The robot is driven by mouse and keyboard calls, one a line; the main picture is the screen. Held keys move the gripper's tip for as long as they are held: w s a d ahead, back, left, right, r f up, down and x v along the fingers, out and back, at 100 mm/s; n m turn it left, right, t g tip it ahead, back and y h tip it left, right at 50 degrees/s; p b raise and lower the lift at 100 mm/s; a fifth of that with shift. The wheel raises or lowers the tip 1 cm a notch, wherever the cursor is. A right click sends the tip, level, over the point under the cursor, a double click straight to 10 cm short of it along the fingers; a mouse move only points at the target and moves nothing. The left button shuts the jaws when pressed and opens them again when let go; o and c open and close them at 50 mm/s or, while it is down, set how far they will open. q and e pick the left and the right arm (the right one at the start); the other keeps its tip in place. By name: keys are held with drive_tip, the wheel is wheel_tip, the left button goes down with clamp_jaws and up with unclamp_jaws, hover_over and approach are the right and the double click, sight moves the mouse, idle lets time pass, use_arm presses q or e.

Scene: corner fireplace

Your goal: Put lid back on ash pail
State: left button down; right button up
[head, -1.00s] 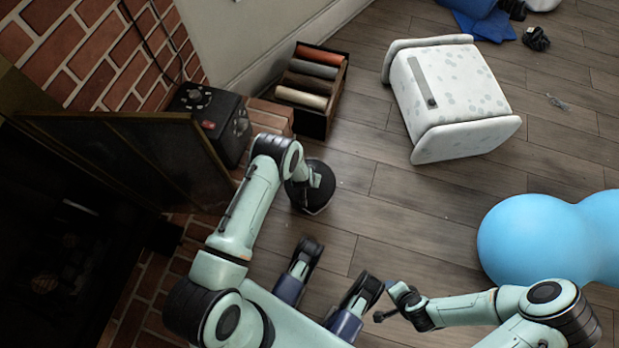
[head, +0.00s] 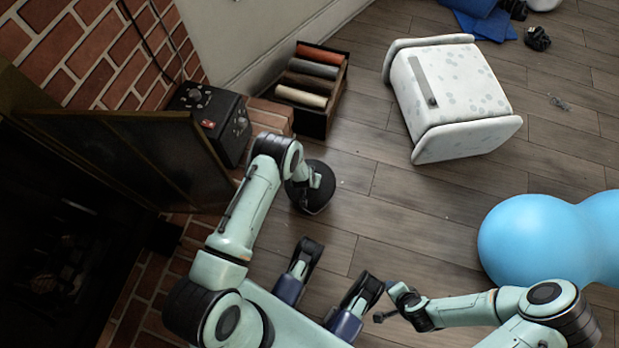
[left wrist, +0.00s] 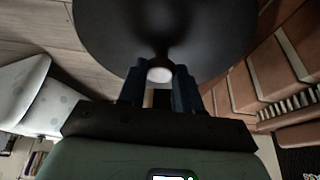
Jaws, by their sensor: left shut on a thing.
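The lid (head: 317,199) is a dark, round disc beyond the end of my left arm in the head view. In the left wrist view the lid (left wrist: 100,30) fills the top, with a pale-ended knob between the fingers. My left gripper (left wrist: 160,88) is shut on this knob; in the head view the gripper (head: 303,185) is partly hidden by its own wrist. I cannot make out the ash pail; whether it is beneath the lid is hidden. My right gripper (head: 384,302) is at the lower middle, its fingers apart and empty.
A black box with dials (head: 212,118) and a crate of rolled items (head: 325,120) stand behind the lid. A fireplace screen (head: 150,150) is at left. A white spotted stool (head: 455,95) lies at right, near a blue rounded object (head: 535,240). Wooden floor between is clear.

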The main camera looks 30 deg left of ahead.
idle(0.4)
use_arm(q)
drive_tip(key=shift+c, duration=1)
unclamp_jaws()
drive_tip(key=shift+r+p, duration=2.05)
drive_tip(key=shift+r, duration=1.45)
clamp_jaws()
